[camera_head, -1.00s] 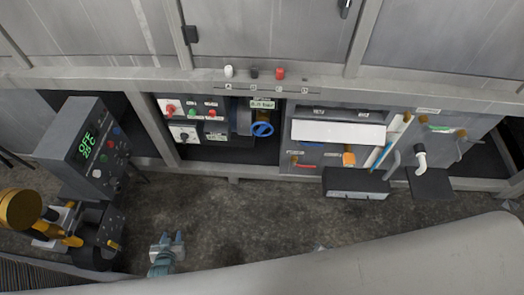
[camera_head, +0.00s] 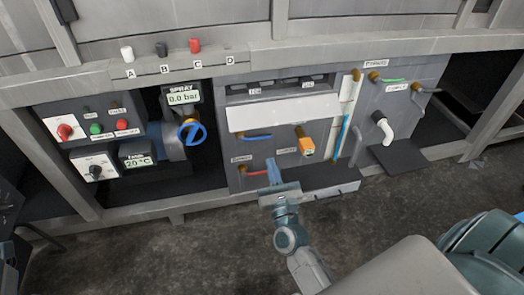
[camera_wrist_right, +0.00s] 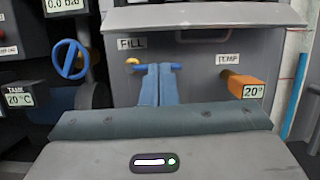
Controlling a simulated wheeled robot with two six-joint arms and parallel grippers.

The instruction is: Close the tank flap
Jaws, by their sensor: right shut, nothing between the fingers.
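A long pale panel (camera_head: 284,114), which looks like the tank flap, sits across the top of the grey tank front; no label names it. In the right wrist view it (camera_wrist_right: 205,15) crosses the top and stands out over the recessed front. My right gripper (camera_head: 274,172) is in front of the tank front, below the panel and apart from it. Its blue fingers (camera_wrist_right: 160,84) are together and empty. In the wrist view they overlap the blue FILL handle; I cannot tell if they touch it. My left gripper is not in view.
An orange TEMP knob (camera_head: 304,141) is right of the gripper. A dark ledge (camera_head: 340,180) juts out below. A blue valve wheel (camera_head: 193,131) is to the left, a white spout (camera_head: 383,128) to the right. The floor in front (camera_head: 180,255) is clear.

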